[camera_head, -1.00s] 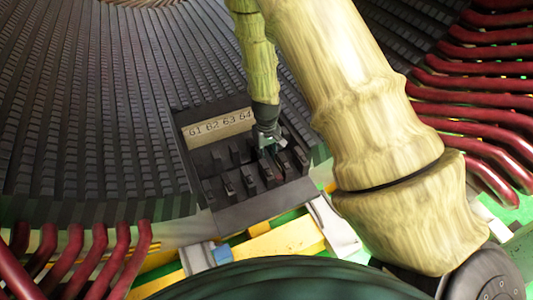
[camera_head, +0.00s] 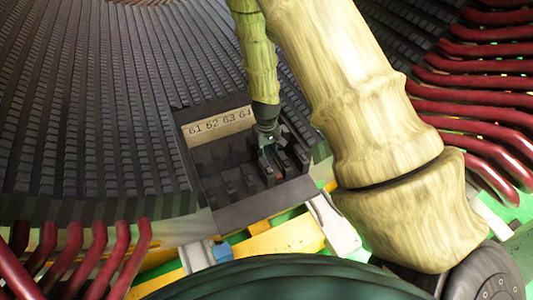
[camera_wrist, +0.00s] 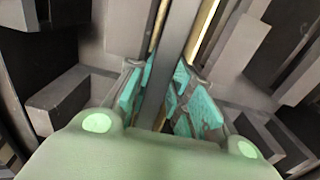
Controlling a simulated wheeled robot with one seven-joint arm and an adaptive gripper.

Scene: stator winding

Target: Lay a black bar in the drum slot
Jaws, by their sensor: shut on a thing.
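A black bar (camera_wrist: 168,78) runs between the teal finger pads of my gripper (camera_wrist: 165,98) in the wrist view. My gripper is shut on it. In the head view my gripper (camera_head: 268,153) is low in the dark rack with the number strip, among upright dark pieces; the held bar cannot be told apart there. The large dark drum (camera_head: 85,110), with many rows of slots and blocks, fills the left and back of the head view. Which slot is the drum slot for the bar cannot be told.
The dark rack (camera_head: 250,212) carries a pale strip (camera_head: 217,126) numbered 61 to 64. Several dark upright pieces (camera_head: 247,180) stand around my gripper. Red curved bars (camera_head: 480,88) line the right, and more (camera_head: 95,250) stand at lower left. A yellow beam (camera_head: 285,238) lies in front.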

